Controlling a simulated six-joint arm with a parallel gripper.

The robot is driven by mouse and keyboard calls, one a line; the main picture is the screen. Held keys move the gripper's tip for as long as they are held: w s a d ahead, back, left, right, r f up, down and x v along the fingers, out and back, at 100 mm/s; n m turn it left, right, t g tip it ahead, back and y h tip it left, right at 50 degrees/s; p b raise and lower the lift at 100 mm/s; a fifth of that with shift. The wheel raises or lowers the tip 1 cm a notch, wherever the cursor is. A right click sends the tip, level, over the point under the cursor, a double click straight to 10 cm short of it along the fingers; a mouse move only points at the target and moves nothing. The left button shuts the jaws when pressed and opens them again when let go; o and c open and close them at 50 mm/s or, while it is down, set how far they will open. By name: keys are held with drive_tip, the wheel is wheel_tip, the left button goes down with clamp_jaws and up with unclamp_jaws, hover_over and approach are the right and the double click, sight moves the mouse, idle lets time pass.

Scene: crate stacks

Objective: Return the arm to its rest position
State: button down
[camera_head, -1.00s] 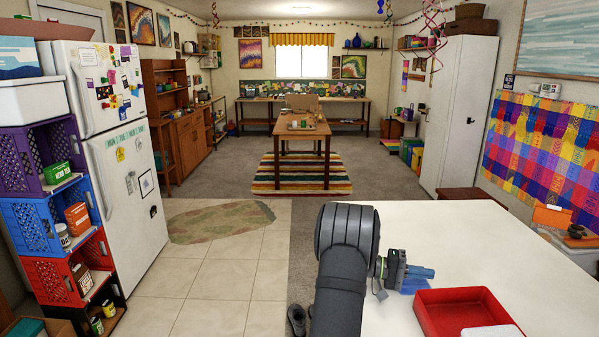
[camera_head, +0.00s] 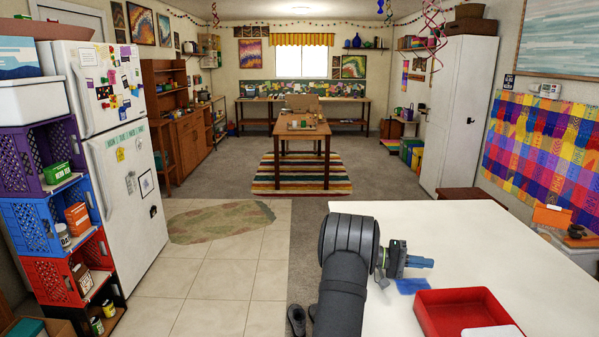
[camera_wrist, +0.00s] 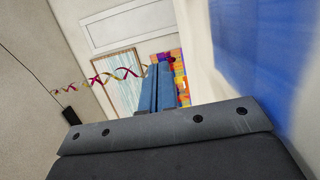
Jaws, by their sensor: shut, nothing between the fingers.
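My gripper (camera_head: 420,262) shows in the head view above the left part of the white table, its blue fingers pointing right. The fingers are together and hold nothing. In the wrist view the blue fingers (camera_wrist: 156,90) lie side by side without a visible gap. My dark arm rises from the bottom of the head view and hides part of the table's left edge. A blue patch (camera_head: 411,286) lies on the white table just below the gripper, and it also fills the right of the wrist view (camera_wrist: 255,60).
A red tray (camera_head: 425,315) stands on the white table (camera_head: 500,250), right of and nearer than my gripper, with a white item at its front edge. The table's far side is clear. Stacked crates (camera_head: 55,285) and a white fridge (camera_head: 130,190) stand at the left.

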drive_tip(key=shift+w, duration=2.6)
